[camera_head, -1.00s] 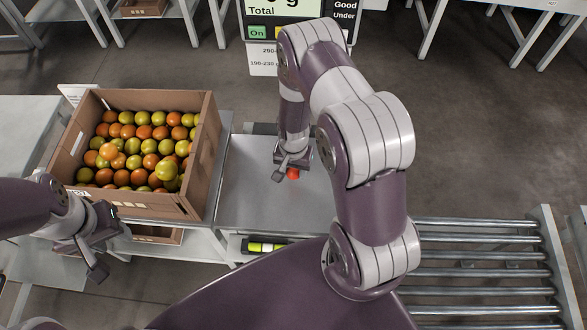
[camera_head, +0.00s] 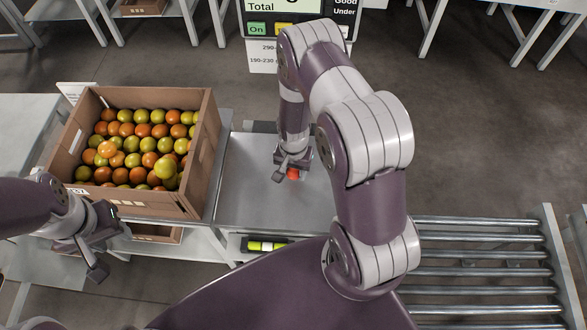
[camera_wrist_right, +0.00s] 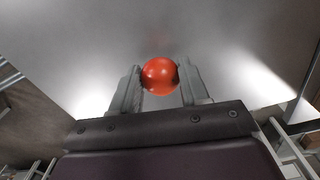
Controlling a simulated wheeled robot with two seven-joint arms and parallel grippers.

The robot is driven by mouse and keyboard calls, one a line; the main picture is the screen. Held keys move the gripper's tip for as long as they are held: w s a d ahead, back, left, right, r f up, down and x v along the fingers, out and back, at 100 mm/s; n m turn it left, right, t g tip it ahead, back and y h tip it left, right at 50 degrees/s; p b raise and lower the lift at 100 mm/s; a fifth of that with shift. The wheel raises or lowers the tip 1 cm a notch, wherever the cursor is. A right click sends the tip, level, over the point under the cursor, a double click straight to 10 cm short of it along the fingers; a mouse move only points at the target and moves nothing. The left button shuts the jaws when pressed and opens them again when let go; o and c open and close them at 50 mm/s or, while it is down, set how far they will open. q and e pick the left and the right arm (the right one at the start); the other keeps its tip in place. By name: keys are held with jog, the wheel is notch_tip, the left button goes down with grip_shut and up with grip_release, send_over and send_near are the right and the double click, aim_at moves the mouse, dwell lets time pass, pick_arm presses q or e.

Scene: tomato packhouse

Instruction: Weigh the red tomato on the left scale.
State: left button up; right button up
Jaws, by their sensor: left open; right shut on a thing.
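The red tomato (camera_head: 293,174) is between the fingers of my right gripper (camera_head: 291,170). In the right wrist view the tomato (camera_wrist_right: 160,76) sits between the two grey fingertips of the right gripper (camera_wrist_right: 160,88), which is shut on it. The gripper and tomato are over the bare grey metal scale plate (camera_head: 250,190); whether the tomato touches the plate I cannot tell. The scale's display (camera_head: 297,8) stands behind, cut off by the top edge, its reading hidden. My left gripper (camera_head: 100,255) is open and empty, in front of the crate.
A cardboard crate (camera_head: 207,140) full of red, orange and green-yellow tomatoes stands left of the plate. A roller conveyor (camera_head: 480,270) is at the lower right. A yellow-green object (camera_head: 265,246) lies below the plate's front edge. My right arm hides the plate's right part.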

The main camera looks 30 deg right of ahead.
dwell(0.3)
jog(key=o, duration=0.8)
jog(key=shift+f, duration=0.1)
jog(key=shift+c, duration=1.3)
notch_tip(320, 180, up, 7)
jog(key=p, duration=0.6)
